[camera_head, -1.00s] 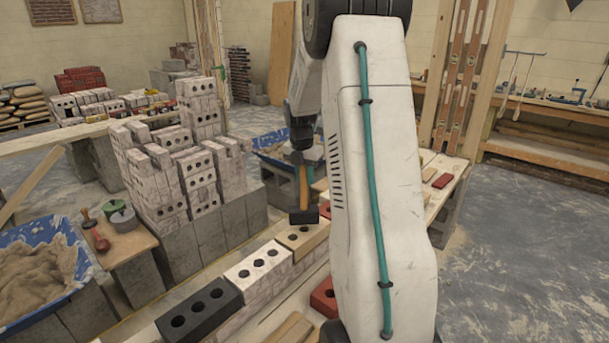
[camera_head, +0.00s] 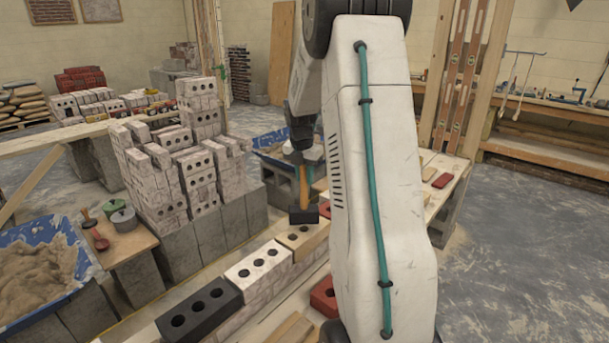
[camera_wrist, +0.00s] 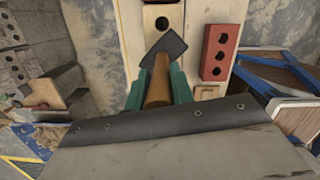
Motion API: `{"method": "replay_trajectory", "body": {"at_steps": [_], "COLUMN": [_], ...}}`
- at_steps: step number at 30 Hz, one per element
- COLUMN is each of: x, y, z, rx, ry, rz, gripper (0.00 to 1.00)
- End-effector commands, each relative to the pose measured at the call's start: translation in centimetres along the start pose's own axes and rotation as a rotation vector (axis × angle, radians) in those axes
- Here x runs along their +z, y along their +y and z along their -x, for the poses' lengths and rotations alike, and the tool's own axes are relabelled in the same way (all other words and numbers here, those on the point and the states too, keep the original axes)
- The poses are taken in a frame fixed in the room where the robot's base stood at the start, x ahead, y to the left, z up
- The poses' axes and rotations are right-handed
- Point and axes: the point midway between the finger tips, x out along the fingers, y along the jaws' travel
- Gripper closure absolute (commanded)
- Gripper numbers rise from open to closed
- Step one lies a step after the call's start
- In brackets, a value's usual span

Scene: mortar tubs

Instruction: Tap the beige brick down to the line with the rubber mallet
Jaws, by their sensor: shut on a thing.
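The beige brick (camera_head: 303,239) lies on the low wall at the end of its top row, beside a white brick. It also shows in the wrist view (camera_wrist: 160,18), partly covered by the mallet head. The rubber mallet (camera_head: 303,215) has a dark head and an orange-brown wooden handle. Its head hangs just above the beige brick; I cannot tell whether it touches. My gripper (camera_wrist: 158,88) is shut on the mallet's handle, its teal fingers on either side. In the head view my arm hides part of the wall's right end. I cannot make out the line.
A white brick (camera_head: 258,262) and a black brick (camera_head: 199,307) continue the row to the left. Red bricks (camera_wrist: 218,52) lie on the plank to the right. A tall stack of white bricks (camera_head: 160,185) stands behind, and a blue mortar tub (camera_head: 35,270) is at far left.

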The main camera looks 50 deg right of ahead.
Motion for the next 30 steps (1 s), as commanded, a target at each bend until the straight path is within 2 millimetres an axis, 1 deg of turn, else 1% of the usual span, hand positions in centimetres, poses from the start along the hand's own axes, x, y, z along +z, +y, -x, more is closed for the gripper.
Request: {"method": "replay_trajectory", "body": {"at_steps": [2,4,5,8,9,13,18,20,30], "x": [0.1,0.0,-0.1,-0.5,-0.4,-0.2,0.1,0.2,0.1], "y": [0.0,0.0,0.0,0.0,0.0,0.1,0.1,0.1,0.0], "z": [0.1,-0.4,-0.9,-3.3,-3.4,-2.5,0.2,0.8,0.8], "rx": [0.002,0.0,-0.001,-0.003,0.0,0.002,0.004,0.003,0.001], "ry": [-0.002,0.0,0.001,0.003,-0.001,-0.003,-0.004,-0.003,-0.002], "rz": [0.0,0.0,0.0,0.001,0.0,0.0,-0.001,-0.001,0.0], "gripper": [1.0,1.0,1.0,1.0,1.0,1.0,1.0,1.0,1.0]}}
